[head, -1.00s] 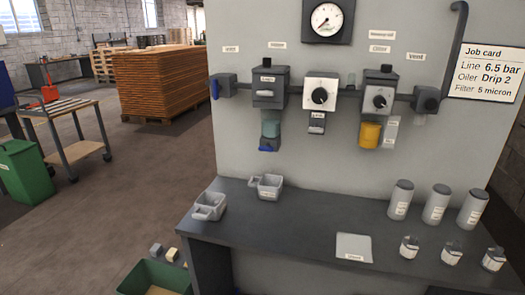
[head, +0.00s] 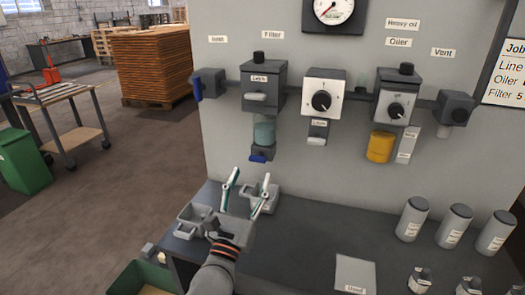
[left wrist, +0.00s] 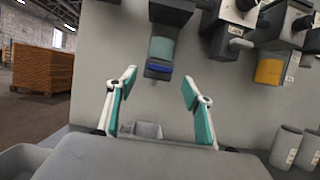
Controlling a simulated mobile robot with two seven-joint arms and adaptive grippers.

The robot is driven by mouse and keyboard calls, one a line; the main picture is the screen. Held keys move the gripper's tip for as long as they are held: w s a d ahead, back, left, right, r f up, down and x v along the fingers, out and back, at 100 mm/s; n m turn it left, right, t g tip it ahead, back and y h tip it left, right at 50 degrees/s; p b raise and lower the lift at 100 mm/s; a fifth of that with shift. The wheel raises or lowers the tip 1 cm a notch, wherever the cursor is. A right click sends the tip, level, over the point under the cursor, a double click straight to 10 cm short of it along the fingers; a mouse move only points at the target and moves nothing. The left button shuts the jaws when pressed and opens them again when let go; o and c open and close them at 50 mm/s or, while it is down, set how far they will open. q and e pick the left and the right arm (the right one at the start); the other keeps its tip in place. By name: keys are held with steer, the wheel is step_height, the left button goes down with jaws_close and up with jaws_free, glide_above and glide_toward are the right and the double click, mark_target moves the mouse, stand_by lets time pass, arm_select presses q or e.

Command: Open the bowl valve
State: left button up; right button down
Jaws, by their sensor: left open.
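The filter unit hangs on the grey panel, with a clear teal bowl (head: 264,133) under its dark body (head: 263,88). At the bottom of the bowl is a small dark block with a blue valve lever (head: 257,158). The blue lever also shows in the left wrist view (left wrist: 158,69), above and beyond the fingers, roughly between them. My left gripper (head: 247,188) is open and empty, below the bowl and apart from it, with its fingers pointing up. Its teal fingers also show in the left wrist view (left wrist: 159,97). My right gripper is not in view.
Two grey trays stand on the dark bench, one (head: 193,220) beside my gripper and one (head: 271,198) behind it. A regulator (head: 323,95) and an oiler with a yellow bowl (head: 380,147) hang to the right. Grey canisters (head: 411,220) stand at the bench's right.

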mark_target(256, 161)
arm_select(q)
steer(key=shift+w+r, duration=0.25)
steer(key=shift+r, duration=0.05)
steer(key=x, duration=0.6)
steer(key=shift+w+d+r, duration=0.15)
steer(key=shift+w, duration=0.05)
steer(key=c, duration=1.1)
